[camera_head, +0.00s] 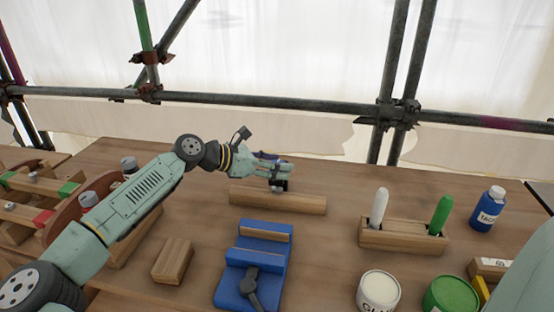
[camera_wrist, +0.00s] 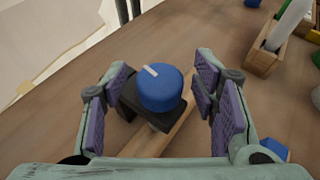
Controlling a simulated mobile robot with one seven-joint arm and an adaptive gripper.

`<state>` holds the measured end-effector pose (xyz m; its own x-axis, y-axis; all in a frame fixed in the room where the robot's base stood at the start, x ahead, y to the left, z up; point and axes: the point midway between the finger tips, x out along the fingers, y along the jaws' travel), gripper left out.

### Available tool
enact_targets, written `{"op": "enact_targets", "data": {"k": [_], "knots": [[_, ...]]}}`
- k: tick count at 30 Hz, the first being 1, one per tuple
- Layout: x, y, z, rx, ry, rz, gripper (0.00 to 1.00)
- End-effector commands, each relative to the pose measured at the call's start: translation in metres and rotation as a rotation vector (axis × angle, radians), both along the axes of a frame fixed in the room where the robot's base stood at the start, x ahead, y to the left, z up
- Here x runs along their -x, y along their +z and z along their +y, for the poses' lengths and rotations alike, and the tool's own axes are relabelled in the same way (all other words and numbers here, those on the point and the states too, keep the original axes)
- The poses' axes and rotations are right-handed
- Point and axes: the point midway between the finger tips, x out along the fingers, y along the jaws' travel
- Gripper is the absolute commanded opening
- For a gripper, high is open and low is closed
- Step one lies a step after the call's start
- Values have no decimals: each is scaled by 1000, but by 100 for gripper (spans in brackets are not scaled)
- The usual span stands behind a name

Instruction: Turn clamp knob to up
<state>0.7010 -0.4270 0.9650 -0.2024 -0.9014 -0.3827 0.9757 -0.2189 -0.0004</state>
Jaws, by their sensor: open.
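The clamp knob (camera_wrist: 160,90) is a round blue cap with a white mark on its top. In the wrist view the mark lies near the upper-left edge. The knob sits on a black clamp body (camera_wrist: 130,97) at a wooden beam (camera_wrist: 165,135); the beam also shows in the head view (camera_head: 300,203). My gripper (camera_wrist: 162,82) is open, with purple finger pads on either side of the knob. Gaps show between the pads and the knob. In the head view my gripper (camera_head: 284,167) is over the beam, and the knob is not clearly visible there.
A blue vise (camera_head: 262,246) and a wooden block (camera_head: 173,261) stand in front of the beam. To the right are a wooden holder (camera_head: 390,238) with a white and a green marker, a blue bottle (camera_head: 487,208), and white (camera_head: 378,288) and green (camera_head: 450,293) pots. Scaffold pipes (camera_head: 250,101) run behind.

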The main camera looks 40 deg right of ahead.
Motion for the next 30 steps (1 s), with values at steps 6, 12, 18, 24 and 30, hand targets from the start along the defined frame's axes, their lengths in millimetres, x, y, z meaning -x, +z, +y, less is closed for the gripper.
{"op": "enact_targets", "data": {"k": [6, 12, 18, 24, 30], "knots": [[1, -3, -5, 0, 0, 0, 54], [1, -3, -4, 0, 0, 0, 50], [1, -2, -4, 0, 0, 0, 36], [1, -2, -4, 0, 0, 0, 23], [1, -2, -4, 0, 1, 0, 10]]}}
